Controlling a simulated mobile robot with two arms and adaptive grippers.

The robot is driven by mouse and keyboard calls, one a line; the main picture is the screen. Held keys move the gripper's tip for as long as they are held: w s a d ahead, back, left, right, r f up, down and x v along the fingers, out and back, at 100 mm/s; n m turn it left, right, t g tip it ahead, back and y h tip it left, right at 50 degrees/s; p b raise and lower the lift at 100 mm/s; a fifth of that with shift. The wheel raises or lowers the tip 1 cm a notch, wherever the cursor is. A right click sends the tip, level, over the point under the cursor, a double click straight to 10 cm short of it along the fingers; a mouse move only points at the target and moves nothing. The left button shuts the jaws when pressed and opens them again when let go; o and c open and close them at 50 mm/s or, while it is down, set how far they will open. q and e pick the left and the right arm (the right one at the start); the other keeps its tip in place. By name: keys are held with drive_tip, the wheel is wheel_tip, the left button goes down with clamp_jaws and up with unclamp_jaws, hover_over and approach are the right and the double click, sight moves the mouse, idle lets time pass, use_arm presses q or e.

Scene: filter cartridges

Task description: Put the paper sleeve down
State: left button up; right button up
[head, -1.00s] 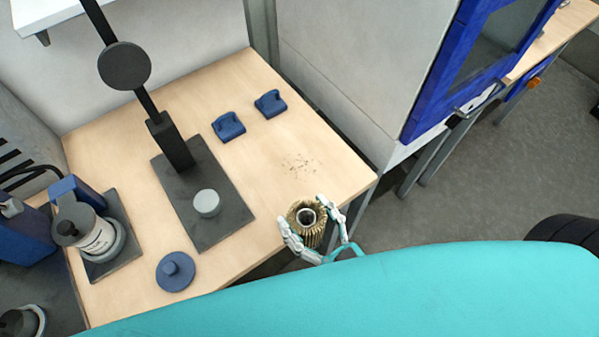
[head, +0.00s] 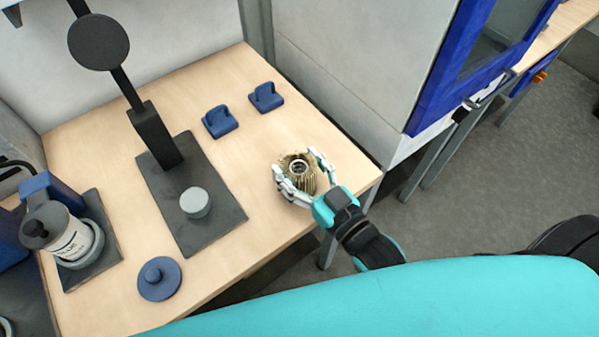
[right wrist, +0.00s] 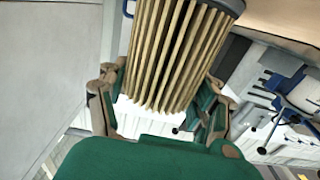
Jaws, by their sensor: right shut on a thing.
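The paper sleeve (head: 300,178) is a tan pleated cylinder with a metal-looking ring in its open top. It also fills the upper middle of the right wrist view (right wrist: 178,50), pleats showing. My right gripper (head: 297,166) is shut on it, one finger on each side. The sleeve is over the right part of the wooden table (head: 262,215); whether its bottom touches the table I cannot tell. My left gripper is not in view.
Two blue blocks (head: 221,121) (head: 266,97) lie farther back. A dark stand (head: 205,215) with a grey disc (head: 195,202) on its base is to the left, with a blue round lid (head: 159,279) in front. A labelled canister (head: 66,238) stands far left. Bare tabletop surrounds the sleeve.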

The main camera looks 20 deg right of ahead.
drive_tip(key=shift+r, duration=0.1)
drive_tip(key=shift+s+f, duration=0.15)
drive_tip(key=shift+f, duration=0.6)
drive_tip(key=o, duration=1.2)
drive_tip(key=shift+c, duration=0.2)
drive_tip(key=shift+r, duration=0.1)
drive_tip(key=shift+r, duration=0.2)
drive_tip(key=b+v, duration=0.1)
drive_tip(key=v, duration=1)
drive_tip(key=shift+s+r+b, duration=0.3)
drive_tip(key=shift+s+r, duration=0.1)
drive_tip(key=shift+r, duration=0.1)
drive_tip(key=shift+d, duration=0.1)
